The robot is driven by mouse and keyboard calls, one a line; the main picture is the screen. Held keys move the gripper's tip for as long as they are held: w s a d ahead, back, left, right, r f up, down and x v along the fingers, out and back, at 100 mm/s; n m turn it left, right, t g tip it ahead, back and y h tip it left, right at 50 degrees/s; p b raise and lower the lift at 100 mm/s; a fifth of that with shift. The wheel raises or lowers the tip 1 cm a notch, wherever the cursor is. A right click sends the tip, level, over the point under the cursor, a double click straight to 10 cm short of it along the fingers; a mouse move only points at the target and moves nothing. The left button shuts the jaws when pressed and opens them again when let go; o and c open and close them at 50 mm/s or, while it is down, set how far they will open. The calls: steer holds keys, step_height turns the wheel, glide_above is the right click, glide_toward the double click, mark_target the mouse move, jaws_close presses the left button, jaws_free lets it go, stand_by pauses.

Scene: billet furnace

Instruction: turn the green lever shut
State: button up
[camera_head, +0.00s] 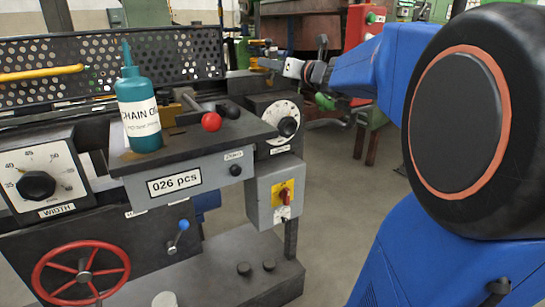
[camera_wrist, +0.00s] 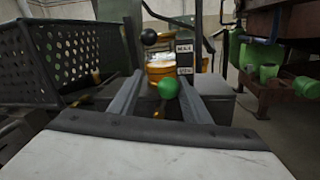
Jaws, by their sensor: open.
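The green lever shows as a round green knob (camera_wrist: 168,88) in the wrist view. Its shaft is mostly hidden. My gripper (camera_wrist: 160,76) is open, with one finger on each side of the knob in the picture; I cannot tell whether either finger touches it. In the head view my gripper (camera_head: 268,62) reaches left past the back right corner of the machine, and I cannot make out the green knob there.
A black knob (camera_wrist: 148,37) stands beyond the fingers. A perforated dark guard (camera_wrist: 65,60) is close on the left. In the head view, a teal oil bottle (camera_head: 139,115) and a red knob (camera_head: 211,122) are on the machine top. Open floor lies right of the machine.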

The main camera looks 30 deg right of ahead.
steer(key=shift+a+r+n, duration=0.1)
steer(key=shift+a+n, duration=0.45)
steer(key=shift+n, duration=0.45)
steer(key=s+d, duration=0.3)
steer(key=s, duration=1.4)
steer(key=s+a+f+n+g+y, duration=0.1)
steer(key=s+a+f+n+g, duration=0.1)
steer(key=a+f+n+g, duration=0.2)
steer(key=s+a+f+n+g+y, duration=0.1)
steer(key=s+a+f+n+g, duration=0.2)
steer(key=a+f+n, duration=0.8)
steer(key=shift+s+a+f+g, duration=0.35)
steer(key=shift+f+g, duration=0.55)
steer(key=shift+f, duration=1.35)
